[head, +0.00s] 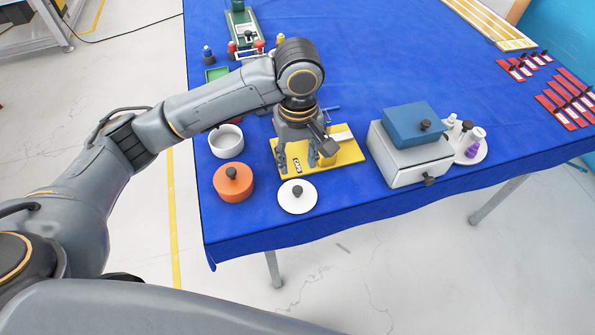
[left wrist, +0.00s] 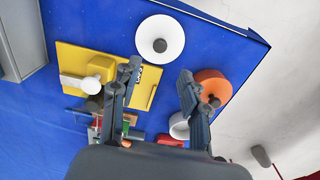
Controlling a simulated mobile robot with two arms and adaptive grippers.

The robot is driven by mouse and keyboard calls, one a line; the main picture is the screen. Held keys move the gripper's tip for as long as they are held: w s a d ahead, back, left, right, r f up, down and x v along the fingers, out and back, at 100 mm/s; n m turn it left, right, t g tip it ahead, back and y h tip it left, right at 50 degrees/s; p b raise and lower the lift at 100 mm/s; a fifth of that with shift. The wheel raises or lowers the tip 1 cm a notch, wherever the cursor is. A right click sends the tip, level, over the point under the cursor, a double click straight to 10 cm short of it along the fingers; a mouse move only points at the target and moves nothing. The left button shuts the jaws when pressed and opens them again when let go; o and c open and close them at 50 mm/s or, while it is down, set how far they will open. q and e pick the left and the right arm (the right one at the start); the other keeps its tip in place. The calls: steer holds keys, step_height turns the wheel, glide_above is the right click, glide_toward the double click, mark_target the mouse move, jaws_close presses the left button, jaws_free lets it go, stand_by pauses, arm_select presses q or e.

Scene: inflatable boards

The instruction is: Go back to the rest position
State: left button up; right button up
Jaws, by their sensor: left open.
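My left gripper (head: 302,160) is above the yellow board (head: 350,153) near the front left of the blue table. Its jaws are open, with nothing between the fingers; they also show spread in the left wrist view (left wrist: 160,88). The white lid (head: 298,200) with a black knob lies in front of the board. The orange pot (head: 233,188) and the white bowl (head: 226,147) stand left of the gripper. The gripper hides part of the board and what is on it. My right gripper is in neither view.
A grey box (head: 405,163) with a blue block (head: 414,123) on top stands right of the board. A white plate (head: 480,156) with small bottles is beside it. Red pieces (head: 568,98) and a wooden tray (head: 490,20) lie farther right. The blue table (head: 375,70) is clear at mid-back.

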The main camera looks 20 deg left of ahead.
arm_select(q)
steer(key=shift+r, duration=0.45)
steer(key=shift+f, duration=0.1)
